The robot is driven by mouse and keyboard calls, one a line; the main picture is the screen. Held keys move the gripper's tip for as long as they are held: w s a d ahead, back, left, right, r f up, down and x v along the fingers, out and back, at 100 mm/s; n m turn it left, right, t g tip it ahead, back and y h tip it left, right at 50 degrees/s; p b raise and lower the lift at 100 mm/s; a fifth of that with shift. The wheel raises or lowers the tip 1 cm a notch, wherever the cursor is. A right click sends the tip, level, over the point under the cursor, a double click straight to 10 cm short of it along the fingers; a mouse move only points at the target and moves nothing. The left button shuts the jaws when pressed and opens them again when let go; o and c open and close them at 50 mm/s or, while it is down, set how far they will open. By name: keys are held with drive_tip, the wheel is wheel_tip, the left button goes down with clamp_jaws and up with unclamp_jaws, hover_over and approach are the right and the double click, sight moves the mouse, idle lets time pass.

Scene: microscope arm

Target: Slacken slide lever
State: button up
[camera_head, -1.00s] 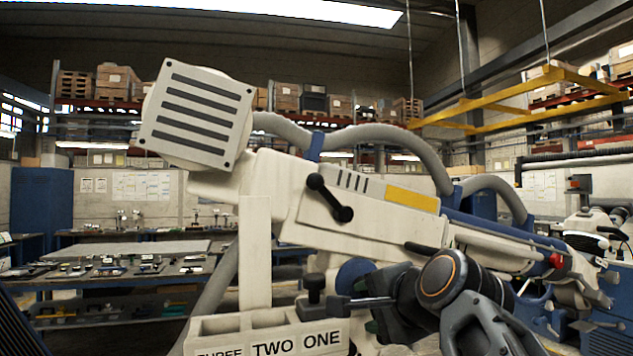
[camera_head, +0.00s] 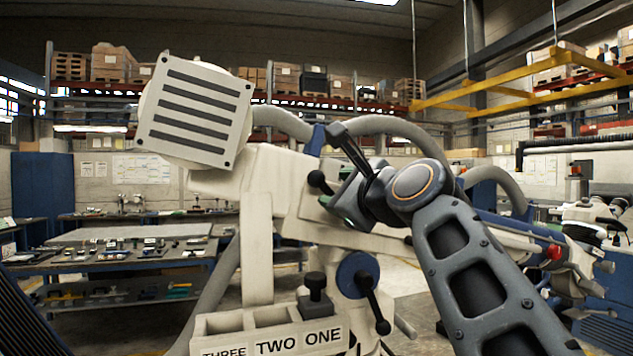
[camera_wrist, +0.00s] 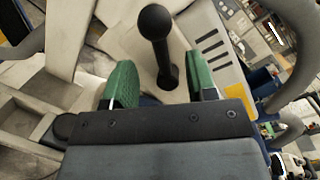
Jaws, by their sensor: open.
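A black lever with a ball knob (camera_head: 318,180) sits on the side of the cream microscope arm (camera_head: 272,190). My gripper and wrist hide most of it in the head view. In the wrist view the lever (camera_wrist: 157,40) stands between my two green-padded fingers, with visible gaps on both sides. My gripper (camera_wrist: 160,84) is open and not closed on it. A second black lever (camera_head: 372,297) hangs from a blue hub lower on the stand, clear of my gripper. The frames do not show which one is the slide lever.
A cream holder labelled THREE TWO ONE (camera_head: 270,342) stands low in front, with a black knob (camera_head: 315,292) above its right part. Grey hoses (camera_head: 285,122) arch above the arm. A bench (camera_head: 130,235) with small parts stands behind on the left.

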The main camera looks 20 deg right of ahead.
sight(329, 188)
drive_tip(key=shift+w+a+p, duration=0.25)
drive_tip(key=shift+w+p, duration=0.05)
drive_tip(key=shift+w, duration=1)
drive_tip(key=shift+w+a+p, duration=0.2)
drive_tip(key=shift+w+p, duration=0.1)
drive_tip(key=shift+w, duration=0.95)
drive_tip(key=shift+c, duration=0.3)
drive_tip(key=shift+d, duration=0.15)
drive_tip(key=c, duration=0.9)
drive_tip(key=shift+r, duration=0.1)
clamp_jaws()
